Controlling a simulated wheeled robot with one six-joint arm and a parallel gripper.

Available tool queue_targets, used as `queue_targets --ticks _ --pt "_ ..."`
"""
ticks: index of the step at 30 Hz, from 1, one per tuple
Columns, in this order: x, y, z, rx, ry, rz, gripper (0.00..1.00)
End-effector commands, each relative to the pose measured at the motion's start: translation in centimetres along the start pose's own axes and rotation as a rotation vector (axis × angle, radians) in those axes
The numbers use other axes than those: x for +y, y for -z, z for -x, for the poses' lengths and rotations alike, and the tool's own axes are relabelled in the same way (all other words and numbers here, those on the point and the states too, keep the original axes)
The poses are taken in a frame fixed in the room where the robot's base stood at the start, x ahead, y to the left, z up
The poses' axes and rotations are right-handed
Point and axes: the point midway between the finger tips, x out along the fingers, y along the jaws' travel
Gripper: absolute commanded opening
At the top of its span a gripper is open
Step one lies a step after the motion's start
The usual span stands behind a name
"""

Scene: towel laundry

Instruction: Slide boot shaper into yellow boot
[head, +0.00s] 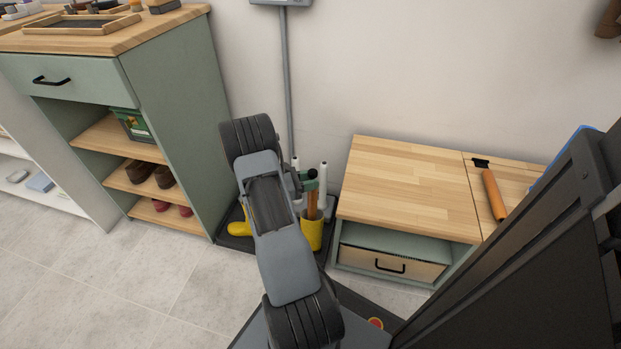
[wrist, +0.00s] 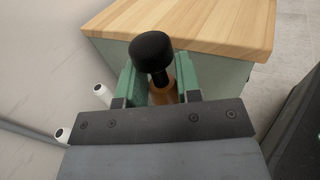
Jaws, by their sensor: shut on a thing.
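My gripper (head: 309,184) is shut on a boot shaper (head: 312,205), an orange-brown rod with a black knob, held upright. In the wrist view the black knob (wrist: 152,48) stands up between my green fingers (wrist: 157,85), with part of the orange-brown body below it. One yellow boot (head: 312,235) stands directly under the shaper, whose lower part meets the boot's opening; how deep it sits is hidden. Another yellow boot (head: 239,229) shows only its toe left of my arm. A second orange shaper (head: 494,194) with a black end lies on the wooden bench (head: 410,185).
The boots are on a dark tray (head: 231,242) with white upright pegs (head: 324,172), between a green shelf cabinet (head: 180,110) and the bench. The wall is close behind. The bench's drawer (head: 390,264) is to the right. Tiled floor (head: 130,285) is clear at left.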

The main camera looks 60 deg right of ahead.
Motion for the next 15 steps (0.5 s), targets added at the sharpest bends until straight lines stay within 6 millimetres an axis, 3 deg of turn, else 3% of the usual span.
queue_targets --ticks 15 --pt "-0.3 4.7 0.0 0.0 0.0 0.001 0.05"
